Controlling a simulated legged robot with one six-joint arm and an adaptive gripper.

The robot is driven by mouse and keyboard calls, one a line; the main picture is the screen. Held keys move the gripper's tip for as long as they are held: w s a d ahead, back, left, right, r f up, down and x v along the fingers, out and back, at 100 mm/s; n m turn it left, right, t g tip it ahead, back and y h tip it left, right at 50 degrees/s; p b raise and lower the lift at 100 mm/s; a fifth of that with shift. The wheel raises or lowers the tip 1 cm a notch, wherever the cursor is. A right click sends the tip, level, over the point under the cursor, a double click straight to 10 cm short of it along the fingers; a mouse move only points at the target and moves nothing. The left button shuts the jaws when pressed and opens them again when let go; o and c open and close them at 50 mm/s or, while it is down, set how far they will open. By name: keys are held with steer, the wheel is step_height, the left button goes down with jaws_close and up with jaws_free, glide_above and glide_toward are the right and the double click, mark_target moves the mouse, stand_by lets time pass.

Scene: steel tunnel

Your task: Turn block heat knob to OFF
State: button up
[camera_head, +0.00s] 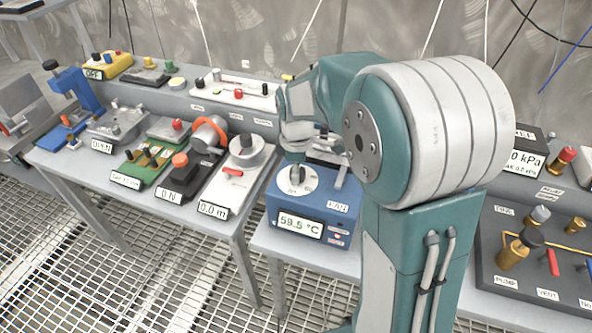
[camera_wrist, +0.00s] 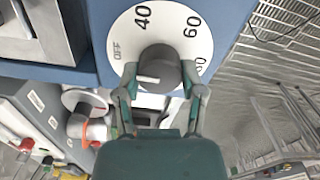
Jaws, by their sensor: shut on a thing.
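The block heat knob (camera_wrist: 158,66) is a dark grey round knob with a white mark on its lower left side. It sits on a white dial (camera_wrist: 185,22) marked OFF, 40, 60 and a partly hidden number; OFF is at the left in the wrist view. My gripper (camera_wrist: 161,76) is shut on the knob, one finger on each side. In the head view the dial (camera_head: 288,184) is on top of a blue heater unit (camera_head: 277,209), whose display (camera_head: 300,225) reads about 59.5 °C. My arm hides part of the unit's right and back.
A FAN label (camera_head: 338,208) is on the blue unit's right. To its left are a white unit reading 0.0 m (camera_head: 213,209) with a red lever (camera_head: 232,172), and a 0 N device (camera_head: 169,194). A dark valve panel (camera_head: 530,265) stands at the right. Grating floor lies in front.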

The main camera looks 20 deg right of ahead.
steer(key=shift+s+f, duration=0.1)
steer(key=shift+f, duration=0.05)
stand_by(0.3)
steer(key=o, duration=1.1)
steer(key=shift+o, duration=0.2)
steer(key=shift+r, duration=0.2)
steer(key=shift+r, duration=0.35)
step_height(320, 180, up, 11)
